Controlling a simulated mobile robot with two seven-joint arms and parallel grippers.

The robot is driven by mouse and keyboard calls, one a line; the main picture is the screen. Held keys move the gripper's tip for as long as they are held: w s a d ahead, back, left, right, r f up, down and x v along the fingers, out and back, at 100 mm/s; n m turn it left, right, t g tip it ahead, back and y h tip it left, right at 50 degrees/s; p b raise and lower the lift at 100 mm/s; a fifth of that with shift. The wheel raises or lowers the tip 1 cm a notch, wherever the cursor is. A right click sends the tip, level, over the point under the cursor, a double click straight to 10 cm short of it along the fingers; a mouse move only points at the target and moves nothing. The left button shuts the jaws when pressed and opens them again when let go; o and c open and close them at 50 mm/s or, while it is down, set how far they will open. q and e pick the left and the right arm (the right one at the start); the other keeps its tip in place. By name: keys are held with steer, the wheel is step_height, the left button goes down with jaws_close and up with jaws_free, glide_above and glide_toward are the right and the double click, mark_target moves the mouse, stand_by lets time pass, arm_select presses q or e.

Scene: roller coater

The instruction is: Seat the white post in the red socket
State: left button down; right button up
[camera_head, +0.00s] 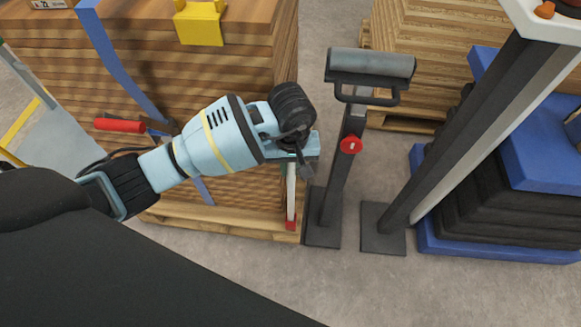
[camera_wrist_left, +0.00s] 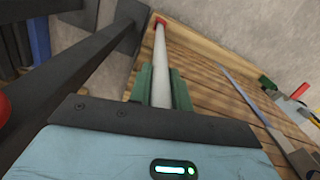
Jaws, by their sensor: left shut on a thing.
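My left gripper (camera_head: 291,162) is shut on the white post (camera_head: 291,192), near its upper end in the head view. In the left wrist view the post (camera_wrist_left: 160,62) runs away from between the green fingers (camera_wrist_left: 161,88). The red socket (camera_head: 290,224) shows at the post's far end, beside the lower corner of the wooden stack. It also shows as a small red patch in the left wrist view (camera_wrist_left: 160,21). The post looks lined up with the red piece, but I cannot tell whether its end is inside or only above it. My right gripper is not in view.
A roller stand (camera_head: 370,68) with a red knob (camera_head: 350,145) stands close to the right of the post. A stack of boards (camera_head: 150,75) with a blue strap lies behind and left. A dark table post (camera_head: 455,130) and blue-and-black stack (camera_head: 500,200) are farther right.

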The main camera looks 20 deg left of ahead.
arm_select(q)
steer(key=shift+r, duration=0.1)
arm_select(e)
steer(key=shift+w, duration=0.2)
arm_select(q)
steer(key=shift+f, duration=0.6)
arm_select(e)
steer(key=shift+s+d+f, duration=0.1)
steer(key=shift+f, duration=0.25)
arm_select(q)
steer(key=c, duration=1.5)
jaws_free()
steer(key=shift+o, duration=1)
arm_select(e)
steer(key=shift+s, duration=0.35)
arm_select(q)
step_height(320, 180, up, 12)
steer(key=p, duration=0.3)
steer(key=shift+w, duration=0.1)
steer(key=shift+r, duration=0.65)
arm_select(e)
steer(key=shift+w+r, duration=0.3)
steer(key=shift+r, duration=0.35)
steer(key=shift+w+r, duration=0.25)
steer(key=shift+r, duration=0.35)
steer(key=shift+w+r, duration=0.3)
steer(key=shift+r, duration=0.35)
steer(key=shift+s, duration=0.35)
